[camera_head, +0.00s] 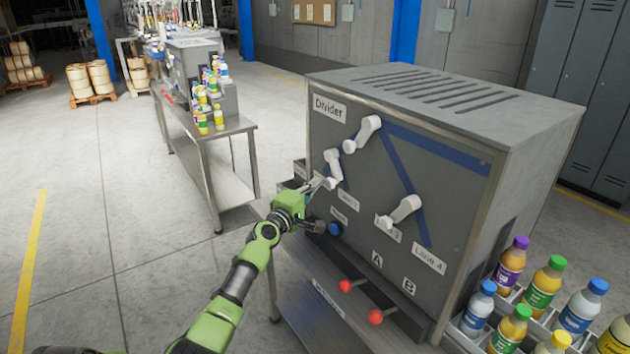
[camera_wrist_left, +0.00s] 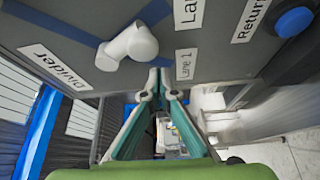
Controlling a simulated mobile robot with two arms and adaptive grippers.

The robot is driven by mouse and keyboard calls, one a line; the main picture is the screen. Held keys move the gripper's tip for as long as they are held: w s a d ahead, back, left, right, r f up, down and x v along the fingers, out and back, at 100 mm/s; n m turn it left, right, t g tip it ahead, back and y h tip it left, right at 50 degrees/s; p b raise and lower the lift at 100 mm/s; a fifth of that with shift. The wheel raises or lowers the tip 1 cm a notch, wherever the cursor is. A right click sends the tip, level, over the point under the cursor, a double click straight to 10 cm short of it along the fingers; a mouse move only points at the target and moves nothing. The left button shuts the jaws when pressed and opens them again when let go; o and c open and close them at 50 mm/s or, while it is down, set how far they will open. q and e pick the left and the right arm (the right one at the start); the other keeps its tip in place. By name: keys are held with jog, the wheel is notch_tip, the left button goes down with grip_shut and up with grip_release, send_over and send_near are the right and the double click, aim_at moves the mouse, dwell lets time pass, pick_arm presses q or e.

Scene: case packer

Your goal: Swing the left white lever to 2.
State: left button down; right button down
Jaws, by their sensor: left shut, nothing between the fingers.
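The left white lever (camera_head: 333,168) is on the front of the grey Divider machine (camera_head: 460,200), with its lower end near my left gripper. My left gripper (camera_head: 321,184) is shut and empty, close to the panel at the lower end of this lever. In the left wrist view, the fingers (camera_wrist_left: 160,82) point at the panel, and a white lever (camera_wrist_left: 127,47) lies to their upper left, apart from them. A Lane 1 label (camera_wrist_left: 185,64) is beside the fingertips. Another lane label (camera_wrist_left: 187,10) is cut off by the frame edge. My right gripper is out of view.
Two more white levers sit on the panel, an upper one (camera_head: 362,133) and a lower right one (camera_head: 400,210). A blue button (camera_head: 335,228) and two red knobs (camera_head: 345,286) are below. Bottles (camera_head: 540,290) stand in a crate at the right.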

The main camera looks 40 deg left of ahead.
pick_arm(q)
jog(key=shift+s+d+r+p, duration=0.1)
jog(key=shift+s+d+p, duration=0.15)
jog(key=shift+d, duration=0.3)
jog(key=shift+s+d+p, duration=0.15)
jog(key=shift+d+p, duration=0.2)
jog(key=shift+d, duration=0.15)
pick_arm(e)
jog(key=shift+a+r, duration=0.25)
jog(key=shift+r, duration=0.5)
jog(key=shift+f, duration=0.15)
